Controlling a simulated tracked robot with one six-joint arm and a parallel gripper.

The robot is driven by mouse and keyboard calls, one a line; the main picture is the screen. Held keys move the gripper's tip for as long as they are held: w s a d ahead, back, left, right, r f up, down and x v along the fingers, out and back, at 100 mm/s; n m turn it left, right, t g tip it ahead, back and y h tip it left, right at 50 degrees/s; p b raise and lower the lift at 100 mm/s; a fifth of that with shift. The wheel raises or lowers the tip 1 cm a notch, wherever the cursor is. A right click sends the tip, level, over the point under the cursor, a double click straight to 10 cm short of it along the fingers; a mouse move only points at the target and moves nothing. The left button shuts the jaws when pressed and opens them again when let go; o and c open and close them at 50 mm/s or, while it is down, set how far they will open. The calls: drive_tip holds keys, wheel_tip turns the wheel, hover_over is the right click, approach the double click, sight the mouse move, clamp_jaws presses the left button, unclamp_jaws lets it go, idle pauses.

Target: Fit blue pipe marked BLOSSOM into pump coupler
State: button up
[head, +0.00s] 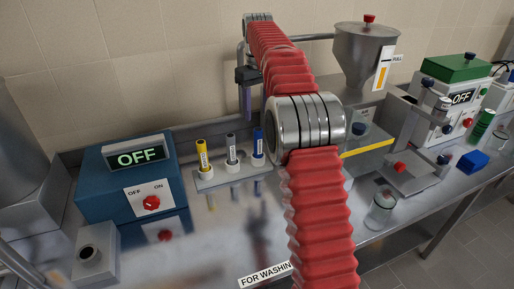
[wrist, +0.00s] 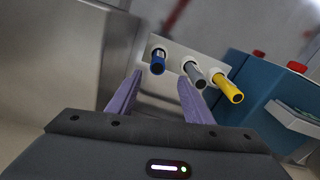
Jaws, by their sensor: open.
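The blue pipe (head: 258,144) stands upright in the right end of a pale rack (head: 208,182). It has a white label too small to read. In the wrist view the blue pipe (wrist: 157,62) lies just beyond the space between my fingertips, apart from them. My gripper (head: 247,115) points down with purple fingers, behind the rack in the head view. The gripper (wrist: 160,82) is open and empty. A grey block with a dark round socket (head: 90,260) stands at the front left; it may be the pump coupler, but I see no label.
A grey pipe (head: 231,148) and a yellow pipe (head: 202,155) share the rack. A blue control box (head: 130,185) reading OFF stands left. A steel hopper (head: 365,55), a glass jar (head: 381,210) and a blue block (head: 473,161) are right. My red arm hides the middle bench.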

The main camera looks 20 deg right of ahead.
sight(258, 145)
drive_tip(key=shift+w+d+f, duration=0.55)
drive_tip(key=shift+w+f, duration=0.1)
drive_tip(key=shift+f, duration=0.25)
drive_tip(key=shift+f, duration=0.1)
drive_tip(key=shift+f, duration=4.2)
drive_tip(key=shift+s+a+f, duration=0.1)
drive_tip(key=shift+s+f, duration=0.05)
drive_tip(key=shift+f, duration=0.7)
drive_tip(key=shift+s+a+f, duration=0.1)
drive_tip(key=shift+f, duration=0.8)
drive_tip(key=shift+s+a+f, duration=0.1)
drive_tip(key=shift+s+f, duration=0.05)
drive_tip(key=shift+f, duration=0.7)
drive_tip(key=shift+c, duration=0.4)
clamp_jaws()
